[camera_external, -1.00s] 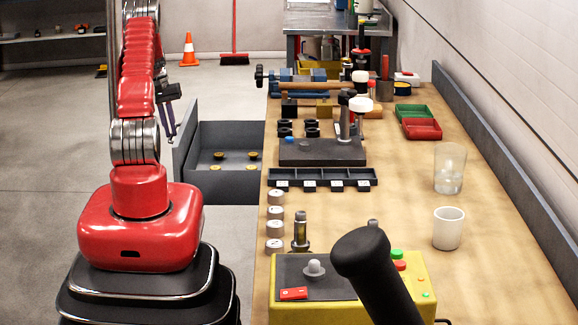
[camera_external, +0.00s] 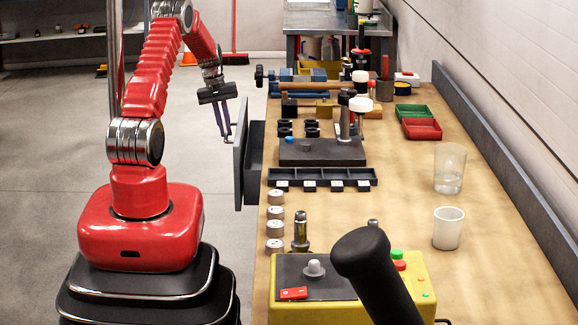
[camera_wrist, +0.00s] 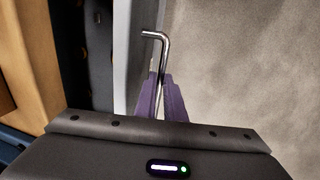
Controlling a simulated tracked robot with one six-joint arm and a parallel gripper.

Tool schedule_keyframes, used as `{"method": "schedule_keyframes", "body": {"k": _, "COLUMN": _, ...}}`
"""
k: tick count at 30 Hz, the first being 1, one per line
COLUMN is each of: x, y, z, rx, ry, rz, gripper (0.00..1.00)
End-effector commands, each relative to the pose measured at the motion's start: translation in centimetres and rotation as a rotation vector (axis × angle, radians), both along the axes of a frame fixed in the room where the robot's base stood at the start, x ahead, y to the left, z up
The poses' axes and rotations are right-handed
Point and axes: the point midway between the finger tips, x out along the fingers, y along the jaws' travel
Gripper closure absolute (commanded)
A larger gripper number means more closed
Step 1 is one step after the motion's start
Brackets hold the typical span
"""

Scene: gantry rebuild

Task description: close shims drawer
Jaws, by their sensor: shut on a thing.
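The drawer is the grey one in the left side of the bench; its front panel (camera_external: 240,155) stands a short way out from the bench edge, with a narrow strip of dark interior (camera_external: 254,160) showing behind it. In the wrist view the front panel (camera_wrist: 130,55) is a pale upright strip. A bent chrome bar, the drawer handle (camera_wrist: 161,50), runs along its outer side. My gripper (camera_external: 226,138) is at the outer face of the front. Its purple fingers (camera_wrist: 162,95) are shut on the handle. The drawer's contents are mostly hidden.
The wooden bench top (camera_external: 400,215) carries a black tray (camera_external: 322,178), a dark fixture plate (camera_external: 322,152), several round labelled pieces (camera_external: 275,228) and a yellow control box (camera_external: 410,285). The floor (camera_external: 60,150) left of the drawer is clear.

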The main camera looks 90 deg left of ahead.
Motion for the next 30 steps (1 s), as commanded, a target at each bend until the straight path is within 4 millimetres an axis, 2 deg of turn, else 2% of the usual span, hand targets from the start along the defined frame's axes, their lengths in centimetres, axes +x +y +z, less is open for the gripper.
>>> {"method": "schedule_keyframes", "body": {"k": 1, "x": 1.5, "y": -0.1, "z": -0.1, "rx": -0.002, "ry": 0.000, "rz": -0.004, "gripper": 1.00}}
{"method": "schedule_keyframes", "body": {"k": 6, "x": 5.1, "y": -0.1, "z": -0.1, "rx": -0.002, "ry": 0.000, "rz": -0.004, "gripper": 1.00}}
{"method": "schedule_keyframes", "body": {"k": 12, "x": 7.5, "y": -0.1, "z": -0.1, "rx": -0.003, "ry": 0.000, "rz": -0.002, "gripper": 1.00}}
{"method": "schedule_keyframes", "body": {"k": 18, "x": 8.3, "y": -0.1, "z": -0.1, "rx": -0.004, "ry": 0.001, "rz": 0.000, "gripper": 1.00}}
{"method": "schedule_keyframes", "body": {"k": 27, "x": 8.3, "y": -0.1, "z": -0.1, "rx": -0.004, "ry": 0.001, "rz": 0.000, "gripper": 1.00}}
{"method": "schedule_keyframes", "body": {"k": 28, "x": 8.3, "y": -0.1, "z": -0.1, "rx": -0.004, "ry": 0.001, "rz": 0.000, "gripper": 0.89}}
{"method": "schedule_keyframes", "body": {"k": 30, "x": 8.3, "y": -0.1, "z": -0.1, "rx": -0.004, "ry": 0.001, "rz": 0.000, "gripper": 0.84}}
